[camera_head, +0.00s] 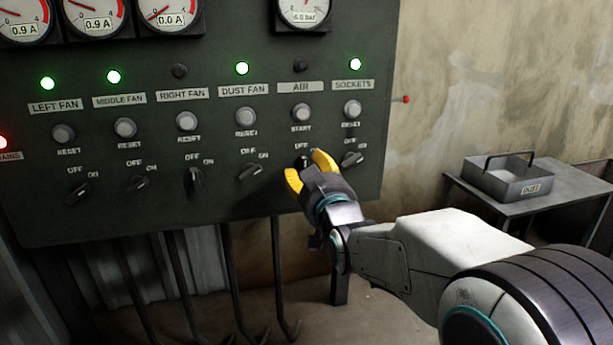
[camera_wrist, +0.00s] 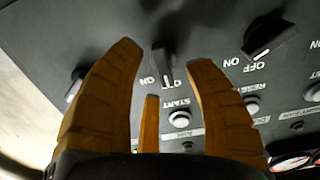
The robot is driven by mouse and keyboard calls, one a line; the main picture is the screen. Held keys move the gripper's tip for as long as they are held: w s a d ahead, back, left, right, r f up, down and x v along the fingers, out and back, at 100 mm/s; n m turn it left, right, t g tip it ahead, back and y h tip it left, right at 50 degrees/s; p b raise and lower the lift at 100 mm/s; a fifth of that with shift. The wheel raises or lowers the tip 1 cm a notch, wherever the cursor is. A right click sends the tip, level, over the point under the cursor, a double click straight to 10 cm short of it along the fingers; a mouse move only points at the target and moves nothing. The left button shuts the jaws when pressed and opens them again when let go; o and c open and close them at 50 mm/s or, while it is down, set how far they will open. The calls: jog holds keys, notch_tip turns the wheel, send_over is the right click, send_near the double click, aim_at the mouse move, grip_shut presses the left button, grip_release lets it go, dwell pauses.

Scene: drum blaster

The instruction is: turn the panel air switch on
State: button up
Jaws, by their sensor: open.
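The panel air switch is a dark rotary knob (camera_head: 302,162) under the AIR label and START button, partly hidden by my gripper in the head view. In the wrist view, which is upside down, the knob (camera_wrist: 164,62) stands between and beyond my finger tips. Its handle points toward OFF. The lamp (camera_head: 300,65) above AIR is dark. My gripper (camera_head: 308,171) is open and empty, with yellow fingers close to the panel. In the wrist view the fingers (camera_wrist: 166,58) lie left and right of the knob; I cannot tell whether they touch it.
The sockets knob (camera_head: 353,159) and dust fan knob (camera_head: 250,172) sit close on either side, both turned toward ON with green lamps lit. The right fan knob (camera_head: 194,180) points to OFF. A metal table (camera_head: 545,186) with a dust tray (camera_head: 497,184) stands at right.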

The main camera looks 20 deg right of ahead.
jog(key=shift+w+b, duration=1)
jog(key=shift+w, duration=0.45)
jog(key=shift+c, duration=0.3)
grip_shut()
